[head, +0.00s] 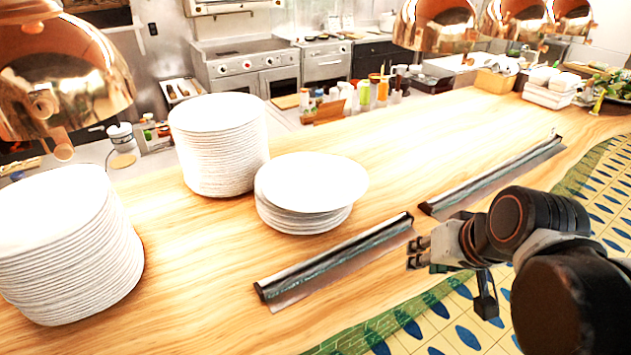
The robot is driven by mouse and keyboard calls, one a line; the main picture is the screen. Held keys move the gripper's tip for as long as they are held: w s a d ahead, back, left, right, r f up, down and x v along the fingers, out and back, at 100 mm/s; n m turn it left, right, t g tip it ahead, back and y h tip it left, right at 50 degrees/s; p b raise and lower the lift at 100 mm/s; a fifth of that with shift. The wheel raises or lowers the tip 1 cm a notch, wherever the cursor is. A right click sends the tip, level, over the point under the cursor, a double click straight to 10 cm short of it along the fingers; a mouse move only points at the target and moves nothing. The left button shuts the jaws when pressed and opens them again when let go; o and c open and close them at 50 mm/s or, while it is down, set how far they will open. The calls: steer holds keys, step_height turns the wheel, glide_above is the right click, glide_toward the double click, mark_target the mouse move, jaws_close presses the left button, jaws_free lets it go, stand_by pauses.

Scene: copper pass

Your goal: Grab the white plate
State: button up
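White plates stand in three stacks on the wooden counter (440,135). A short stack (310,190) is in the middle, a tall stack (217,145) is behind it to the left, and another tall stack (65,245) is at the left edge. My gripper (413,252) is at the right, near the counter's front edge, pointing left. It is apart from all the plates, and the short stack is the nearest. Its fingers look spread with a small gap, and I see nothing between them.
Two long dark-edged ticket rails (335,262) (495,175) lie along the front of the counter, one close to my gripper. Copper lamps (65,75) (440,25) hang above. White containers (550,88) stand at the far right. The counter's middle right is clear.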

steer(key=w+a+r+y+p, duration=0.3)
steer(key=w+p, duration=0.1)
steer(key=w, duration=0.1)
steer(key=m+g+y+p, duration=0.1)
steer(key=m+y, duration=0.4)
steer(key=y, duration=0.3)
glide_toward(356, 197)
steer(key=shift+b+x, duration=0.85)
steer(key=shift+x, duration=4.45)
jaws_close()
